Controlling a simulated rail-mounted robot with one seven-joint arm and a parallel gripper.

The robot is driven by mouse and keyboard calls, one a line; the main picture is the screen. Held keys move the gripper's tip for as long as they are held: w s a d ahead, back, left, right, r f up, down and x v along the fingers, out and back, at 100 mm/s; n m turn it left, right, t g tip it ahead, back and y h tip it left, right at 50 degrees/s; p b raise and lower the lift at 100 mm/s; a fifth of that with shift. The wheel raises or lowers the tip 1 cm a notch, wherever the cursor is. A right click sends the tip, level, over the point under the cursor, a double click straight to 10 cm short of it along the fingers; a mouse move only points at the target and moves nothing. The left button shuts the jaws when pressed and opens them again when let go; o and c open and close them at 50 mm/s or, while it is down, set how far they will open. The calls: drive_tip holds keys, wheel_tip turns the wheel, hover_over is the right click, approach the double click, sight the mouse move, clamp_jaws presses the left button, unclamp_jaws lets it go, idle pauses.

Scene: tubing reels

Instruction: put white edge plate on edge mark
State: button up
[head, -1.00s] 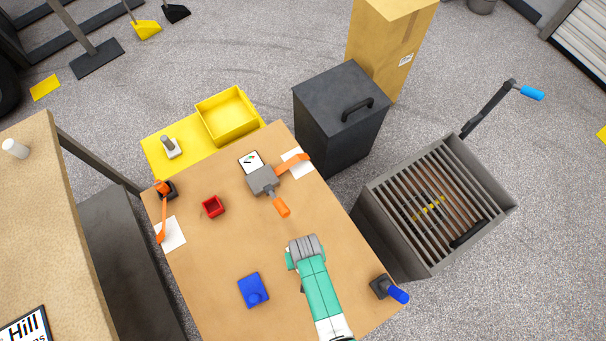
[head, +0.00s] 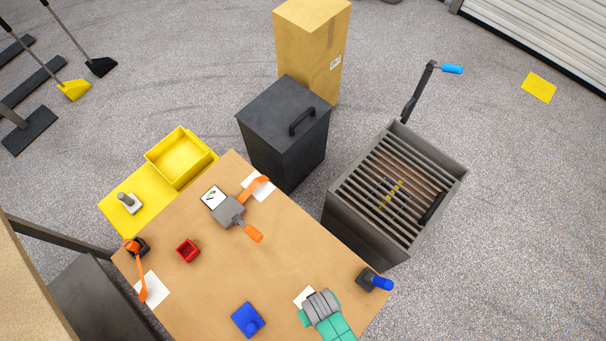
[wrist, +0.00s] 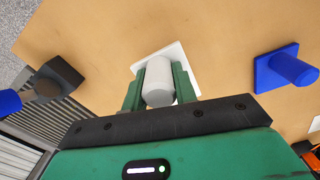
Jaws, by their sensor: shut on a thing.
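The white edge plate is a square white plate (wrist: 183,57) with a pale round knob (wrist: 159,83) in the wrist view. My gripper (wrist: 159,90) is shut on the knob, with a green finger on each side. In the head view my gripper (head: 318,308) is over the table's right front part, and a corner of the white plate (head: 304,294) shows beside it. I cannot tell whether the plate touches the table. I cannot make out an edge mark on the tabletop; the gripper and plate may hide it.
A blue plate with a knob (head: 248,320) lies left of my gripper. A black block with a blue handle (head: 375,280) is at the table's right edge. A red box (head: 187,250) and a grey tool with an orange handle (head: 232,212) lie farther back. The table's middle is clear.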

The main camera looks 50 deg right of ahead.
drive_tip(key=shift+s+a+r, duration=0.1)
drive_tip(key=shift+s+a, duration=0.05)
drive_tip(key=shift+s, duration=0.65)
drive_tip(key=shift+s+a+r, duration=0.1)
drive_tip(key=shift+s, duration=0.65)
